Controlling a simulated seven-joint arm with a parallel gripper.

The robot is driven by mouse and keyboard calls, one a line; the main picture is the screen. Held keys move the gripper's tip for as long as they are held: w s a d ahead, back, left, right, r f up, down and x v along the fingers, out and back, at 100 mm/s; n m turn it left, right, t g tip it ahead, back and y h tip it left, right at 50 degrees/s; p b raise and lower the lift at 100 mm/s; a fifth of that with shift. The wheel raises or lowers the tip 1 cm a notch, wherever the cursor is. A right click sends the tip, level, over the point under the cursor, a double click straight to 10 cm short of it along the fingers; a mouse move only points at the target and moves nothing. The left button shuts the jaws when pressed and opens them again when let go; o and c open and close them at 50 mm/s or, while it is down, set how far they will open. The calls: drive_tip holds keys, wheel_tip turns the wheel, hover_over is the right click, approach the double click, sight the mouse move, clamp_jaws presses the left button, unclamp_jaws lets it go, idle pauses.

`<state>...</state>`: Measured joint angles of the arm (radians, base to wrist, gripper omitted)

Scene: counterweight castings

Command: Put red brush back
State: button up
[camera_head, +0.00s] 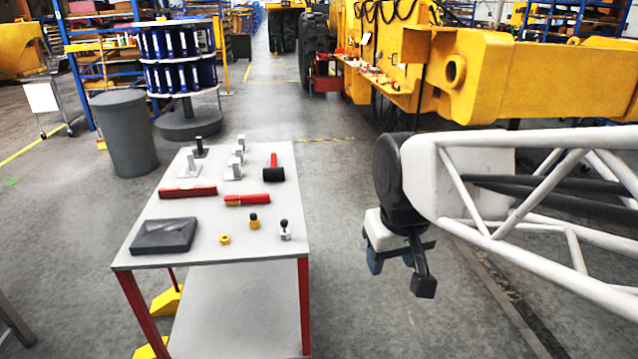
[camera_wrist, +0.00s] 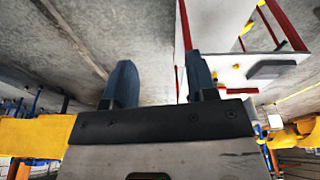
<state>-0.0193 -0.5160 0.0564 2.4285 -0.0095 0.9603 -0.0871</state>
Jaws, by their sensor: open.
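Two long red items lie on the table: a plain red bar (camera_head: 188,192) at the left and a red piece with yellow parts (camera_head: 247,200) right of it. The second one may be the red brush; I cannot tell for sure. My gripper (camera_head: 399,277) hangs in free air right of the table, open and empty, apart from both items. In the wrist view its two blue fingers (camera_wrist: 160,80) stand wide apart with nothing between them.
A grey bin (camera_head: 124,135) stands behind left. A yellow machine (camera_head: 540,80) fills the back right.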

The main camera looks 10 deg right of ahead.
drive_tip(key=s+d+f+m, duration=0.1)
drive_tip(key=s+f, duration=0.2)
drive_tip(key=s, duration=0.3)
drive_tip(key=shift+s+f, duration=0.15)
drive_tip(key=shift+s, duration=0.05)
drive_tip(key=shift+o, duration=0.3)
idle(1.6)
